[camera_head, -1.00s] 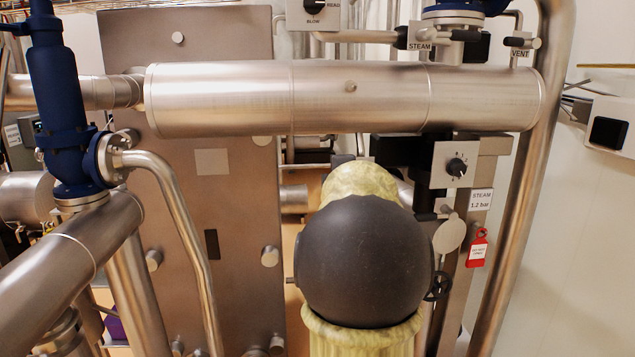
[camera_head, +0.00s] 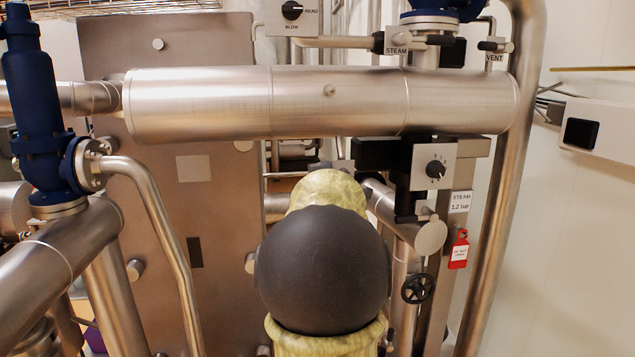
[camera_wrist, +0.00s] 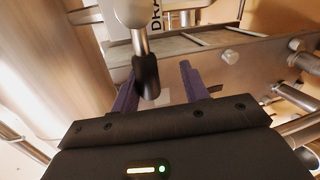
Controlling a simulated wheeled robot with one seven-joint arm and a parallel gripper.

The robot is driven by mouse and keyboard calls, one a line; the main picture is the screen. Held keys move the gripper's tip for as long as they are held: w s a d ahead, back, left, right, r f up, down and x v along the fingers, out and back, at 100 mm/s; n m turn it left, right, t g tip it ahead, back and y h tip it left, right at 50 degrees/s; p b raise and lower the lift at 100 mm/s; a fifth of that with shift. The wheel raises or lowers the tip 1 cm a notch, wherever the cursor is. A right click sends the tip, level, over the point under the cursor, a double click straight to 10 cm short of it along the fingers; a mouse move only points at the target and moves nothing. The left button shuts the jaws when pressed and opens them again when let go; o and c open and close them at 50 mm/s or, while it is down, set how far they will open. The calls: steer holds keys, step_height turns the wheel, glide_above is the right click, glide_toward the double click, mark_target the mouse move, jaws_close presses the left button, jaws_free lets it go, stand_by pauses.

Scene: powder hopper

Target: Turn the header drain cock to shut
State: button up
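The drain cock's black-gripped lever (camera_wrist: 147,76) hangs down from a pale round body (camera_wrist: 131,12) in the wrist view. Part of a label reading "DRA" (camera_wrist: 156,14) shows beside it. My gripper (camera_wrist: 157,80) is open, with its two purple fingers on either side of the lever. The lever is close to the left finger; I cannot tell if they touch. There is more room towards the right finger. In the head view the steel header (camera_head: 300,102) runs across the upper part. My own arm blocks the view of my gripper there, and I cannot make out the drain cock.
A STEAM valve (camera_head: 410,42) and a VENT valve (camera_head: 494,46) sit above the header. A selector knob (camera_head: 436,168), a red tag (camera_head: 459,250) and a black handwheel (camera_head: 417,288) are at the right. A blue valve (camera_head: 45,120) and bent pipe (camera_head: 160,220) stand left.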

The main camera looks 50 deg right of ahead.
steer(key=shift+w, duration=0.15)
steer(key=shift+a, duration=0.1)
steer(key=shift+s+a+r, duration=0.1)
steer(key=shift+s+a, duration=0.05)
steer(key=shift+s, duration=0.1)
steer(key=p+v, duration=0.2)
steer(key=v, duration=1.4)
steer(key=shift+s+a, duration=0.25)
steer(key=shift+s, duration=0.1)
steer(key=shift+d, duration=0.1)
